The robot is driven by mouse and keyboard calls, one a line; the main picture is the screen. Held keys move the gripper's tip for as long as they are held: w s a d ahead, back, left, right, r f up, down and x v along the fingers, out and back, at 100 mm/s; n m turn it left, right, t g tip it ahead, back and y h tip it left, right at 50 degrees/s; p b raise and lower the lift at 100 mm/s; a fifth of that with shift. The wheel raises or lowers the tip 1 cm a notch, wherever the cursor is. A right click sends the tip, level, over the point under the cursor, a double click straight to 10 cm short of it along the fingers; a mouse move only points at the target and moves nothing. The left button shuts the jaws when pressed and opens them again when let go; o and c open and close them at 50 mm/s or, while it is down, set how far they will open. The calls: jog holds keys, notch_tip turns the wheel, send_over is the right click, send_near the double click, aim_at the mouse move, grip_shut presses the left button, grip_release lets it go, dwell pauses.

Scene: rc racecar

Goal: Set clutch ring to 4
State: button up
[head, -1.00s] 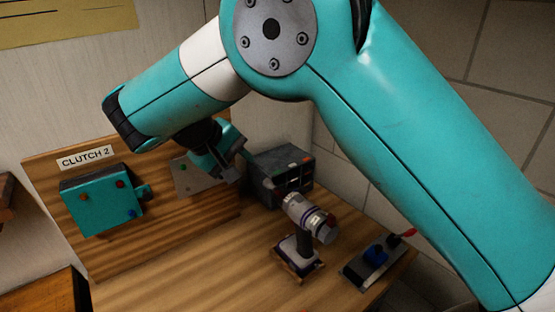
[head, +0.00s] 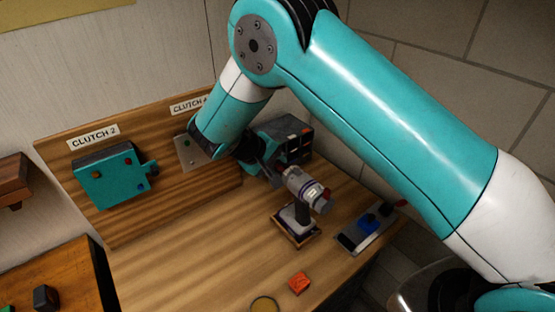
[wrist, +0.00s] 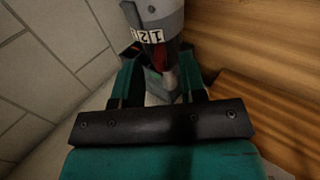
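A grey and white drill (head: 301,186) with a red end sits on a small stand (head: 296,232) on the wooden bench. Its numbered clutch ring (wrist: 149,36) shows at the top of the wrist view, with digits that look like 1 and 2. The setting mark cannot be read clearly. My gripper (head: 272,172) is at the left end of the drill in the head view. In the wrist view the fingers of my gripper (wrist: 162,78) are apart, with the drill's narrow tip (wrist: 170,80) between them. I cannot tell whether they touch it.
A teal block (head: 112,178) hangs under a "CLUTCH 2" label (head: 93,138) on the wooden backboard. A second clutch label (head: 188,104) is partly hidden by my arm. A dark box (head: 292,140) stands behind the drill. An orange block (head: 299,283) lies on the front bench.

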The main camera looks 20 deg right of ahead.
jog(key=shift+x, duration=0.85)
grip_shut()
